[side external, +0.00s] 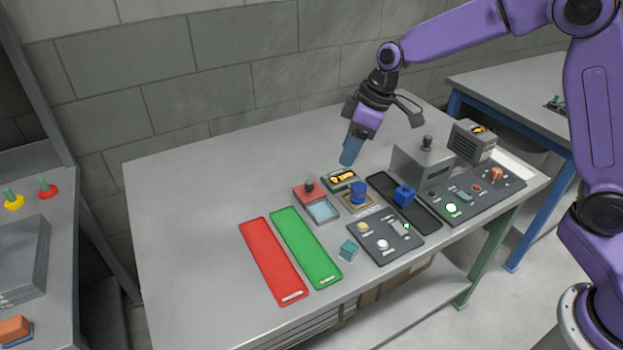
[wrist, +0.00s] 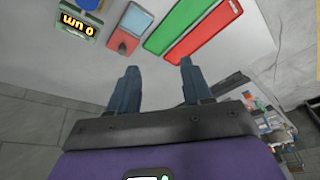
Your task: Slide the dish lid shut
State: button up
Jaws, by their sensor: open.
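The dish (side external: 331,218) is a small grey box with a pale blue inside, on the grey table. Its red lid (side external: 301,193) with a dark knob covers the back part, and the front part is uncovered. In the wrist view the lid (wrist: 119,47) is nearer my gripper, and the pale opening of the dish (wrist: 138,18) lies beyond it. My gripper (side external: 349,158) has blue fingers pointing down, above the table behind and right of the dish. In the wrist view the gripper (wrist: 159,68) is open with nothing between its fingers.
A display box (side external: 341,178) and a blue knob (side external: 358,190) stand right of the dish. Green (side external: 306,246) and red (side external: 272,262) strips lie left. The table's left side is clear.

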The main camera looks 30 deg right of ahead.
jog(key=t, duration=0.1)
send_near(310, 182)
jog(key=shift+m, duration=0.4)
jog(key=x, duration=0.8)
jog(key=shift+w+a+f, duration=0.1)
jog(key=shift+f, duration=0.25)
grip_shut()
